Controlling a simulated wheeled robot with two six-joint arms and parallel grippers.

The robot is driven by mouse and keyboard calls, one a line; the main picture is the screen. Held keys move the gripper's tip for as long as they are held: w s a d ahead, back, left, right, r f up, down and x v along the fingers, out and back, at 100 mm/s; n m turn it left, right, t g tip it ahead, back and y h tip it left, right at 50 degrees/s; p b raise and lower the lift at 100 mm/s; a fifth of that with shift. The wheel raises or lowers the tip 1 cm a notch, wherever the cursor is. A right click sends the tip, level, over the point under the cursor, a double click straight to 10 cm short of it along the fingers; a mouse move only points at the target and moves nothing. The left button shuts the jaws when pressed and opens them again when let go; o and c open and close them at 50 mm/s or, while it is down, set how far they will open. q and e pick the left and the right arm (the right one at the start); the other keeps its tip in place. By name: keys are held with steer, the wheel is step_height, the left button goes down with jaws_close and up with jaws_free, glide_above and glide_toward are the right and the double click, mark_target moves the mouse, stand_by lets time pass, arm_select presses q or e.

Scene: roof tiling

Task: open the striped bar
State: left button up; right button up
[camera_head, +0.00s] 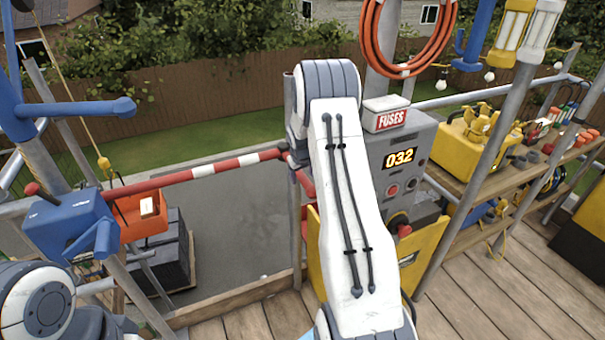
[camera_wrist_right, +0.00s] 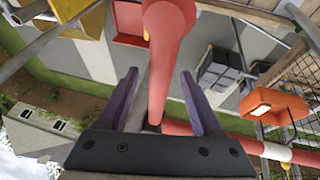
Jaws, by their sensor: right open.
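The striped bar (camera_head: 200,170) is red and white. In the head view it spans the gap in the railing from near the blue box to the post by my right arm, roughly level. Its striped part also shows at the lower right of the right wrist view (camera_wrist_right: 275,151). A red rod-like handle (camera_wrist_right: 163,70) runs between the two purple fingers of my right gripper (camera_wrist_right: 158,78), which is open around it. Contact cannot be told. My right arm hides the gripper and the bar's right end in the head view. My left gripper is out of view.
A grey fuse box (camera_head: 400,150) stands just right of my right arm. A blue winch box (camera_head: 68,225) and an orange box (camera_head: 138,216) are at the left. A workbench (camera_head: 470,180) with yellow tools lines the right. Dark stacked tiles (camera_head: 165,255) lie beyond the railing.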

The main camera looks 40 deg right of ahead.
steer(key=shift+f, duration=0.2)
steer(key=shift+c, duration=0.4)
jaws_close()
stand_by(1.0)
